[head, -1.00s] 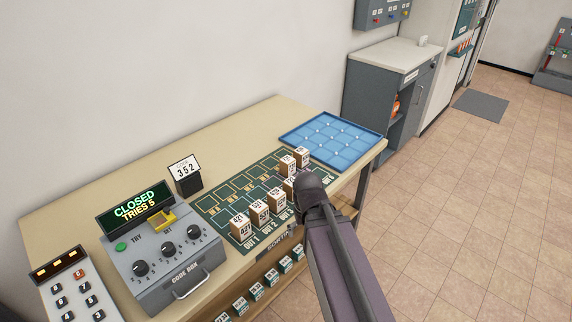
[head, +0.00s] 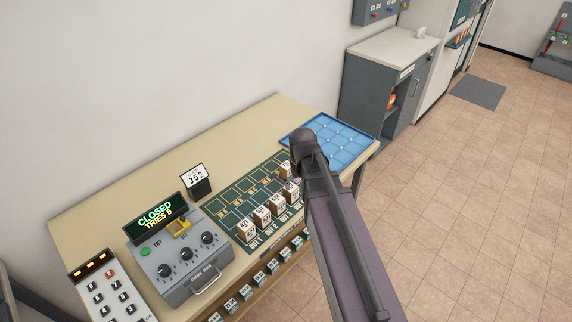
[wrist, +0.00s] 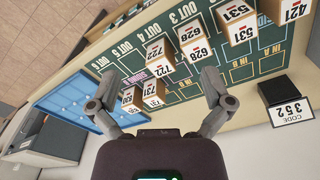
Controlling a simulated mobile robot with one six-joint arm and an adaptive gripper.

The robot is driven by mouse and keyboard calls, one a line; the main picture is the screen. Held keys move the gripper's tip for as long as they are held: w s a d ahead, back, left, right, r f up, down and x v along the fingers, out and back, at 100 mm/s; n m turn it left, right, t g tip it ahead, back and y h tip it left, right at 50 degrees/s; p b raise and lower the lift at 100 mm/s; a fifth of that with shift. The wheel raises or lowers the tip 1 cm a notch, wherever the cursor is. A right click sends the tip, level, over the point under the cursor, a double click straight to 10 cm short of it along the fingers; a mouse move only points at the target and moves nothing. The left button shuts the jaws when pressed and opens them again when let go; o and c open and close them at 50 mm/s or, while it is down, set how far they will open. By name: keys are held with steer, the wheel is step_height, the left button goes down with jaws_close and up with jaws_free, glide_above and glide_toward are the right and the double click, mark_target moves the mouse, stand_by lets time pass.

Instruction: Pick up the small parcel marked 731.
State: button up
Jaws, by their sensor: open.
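The small parcel marked 731 (wrist: 152,92) shows in the wrist view as a brown box with white labels, on the green sorting mat (wrist: 188,88) close to the parcel marked 830 (wrist: 131,97). My gripper (wrist: 160,80) is open and empty, its two fingers spread wide. Parcel 731 lies between the fingers in the picture, nearer the left finger; I see no contact. In the head view my arm's end covers part of the far parcels, and the label on the parcel beside it (head: 284,170) is too small to read.
Parcels marked 722 (wrist: 160,57), 628 (wrist: 194,43), 531 (wrist: 234,26) and 421 (wrist: 290,10) line the mat. A blue tray (head: 350,148) lies beyond it. The code box (head: 190,264) and a 352 sign (head: 196,178) stand on the table.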

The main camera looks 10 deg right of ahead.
mark_target(287, 165)
steer(key=w+r+n, duration=0.1)
steer(key=w+n, duration=0.4)
steer(key=w, duration=1.6)
steer(key=shift+a+n+g, duration=0.15)
steer(key=shift+n+g, duration=0.15)
steer(key=shift+n, duration=0.1)
steer(key=shift+w, duration=0.1)
step_height(287, 165, down, 9)
steer(key=b, duration=0.8)
steer(key=shift+r, duration=0.15)
steer(key=shift+b, duration=0.3)
steer(key=shift+d+f+b, duration=0.2)
steer(key=shift+f+b, duration=2.3)
steer(key=shift+f, duration=0.1)
steer(key=c, duration=1.2)
